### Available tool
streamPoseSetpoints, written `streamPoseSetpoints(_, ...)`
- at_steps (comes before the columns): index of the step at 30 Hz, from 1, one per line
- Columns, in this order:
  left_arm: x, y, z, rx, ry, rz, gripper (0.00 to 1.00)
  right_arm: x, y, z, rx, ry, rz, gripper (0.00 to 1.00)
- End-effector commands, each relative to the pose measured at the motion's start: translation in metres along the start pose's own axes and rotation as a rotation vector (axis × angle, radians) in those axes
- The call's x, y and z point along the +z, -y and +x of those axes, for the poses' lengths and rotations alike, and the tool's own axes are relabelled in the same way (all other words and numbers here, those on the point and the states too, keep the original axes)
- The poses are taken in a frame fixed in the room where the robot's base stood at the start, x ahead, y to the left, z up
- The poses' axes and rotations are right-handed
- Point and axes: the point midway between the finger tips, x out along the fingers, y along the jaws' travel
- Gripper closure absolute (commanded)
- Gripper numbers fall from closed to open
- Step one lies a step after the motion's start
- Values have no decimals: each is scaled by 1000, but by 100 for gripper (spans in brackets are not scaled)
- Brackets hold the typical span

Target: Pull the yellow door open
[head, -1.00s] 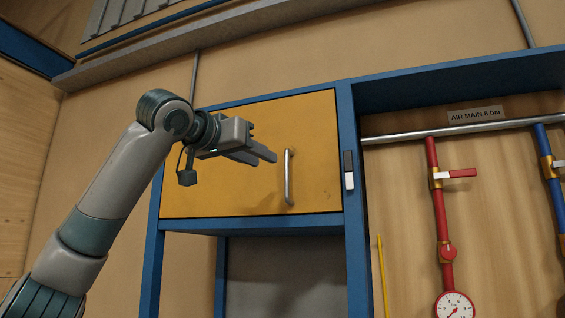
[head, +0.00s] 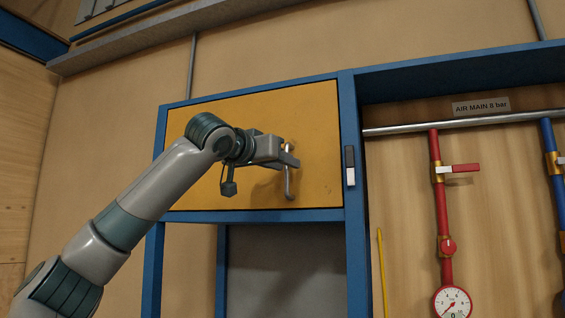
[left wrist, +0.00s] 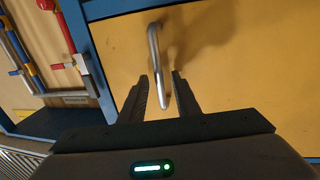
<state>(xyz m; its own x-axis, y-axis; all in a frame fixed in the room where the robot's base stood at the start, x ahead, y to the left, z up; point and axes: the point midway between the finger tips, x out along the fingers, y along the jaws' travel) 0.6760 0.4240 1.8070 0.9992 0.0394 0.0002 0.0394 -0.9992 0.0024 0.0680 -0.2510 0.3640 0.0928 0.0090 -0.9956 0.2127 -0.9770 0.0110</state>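The yellow door (head: 235,108) is shut, flush in its blue cabinet frame (head: 349,225). Its upright silver handle (head: 289,186) is near the right edge. My left gripper (head: 291,160) is at the handle, hiding part of its upper half. In the left wrist view the two fingers (left wrist: 160,77) are apart, with the handle (left wrist: 154,45) running between them. Gaps show on both sides of the handle, so the fingers are around it but not closed on it. The yellow door fills much of that view (left wrist: 245,70). My right gripper is out of view.
A black and white latch-like piece (head: 350,166) is on the frame post right of the door. Further right are a red pipe (head: 437,205) with a valve, a dial gauge (head: 453,303) and a blue pipe (head: 553,190). Below the door is an open bay (head: 285,270).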

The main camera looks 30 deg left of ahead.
Motion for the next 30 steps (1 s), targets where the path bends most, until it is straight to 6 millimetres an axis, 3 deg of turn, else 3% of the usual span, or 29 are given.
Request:
streamPoseSetpoints(2, 0, 0, 0, 0, 0, 0, 75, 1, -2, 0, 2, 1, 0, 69)
streamPoseSetpoints(5, 0, 0, 0, 0, 0, 0, 99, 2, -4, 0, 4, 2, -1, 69)
streamPoseSetpoints(20, 1, 0, -13, 31, 1, -1, 100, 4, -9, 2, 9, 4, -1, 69)
streamPoseSetpoints(30, 2, 1, -65, 172, 2, -3, 100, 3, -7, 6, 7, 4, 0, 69)
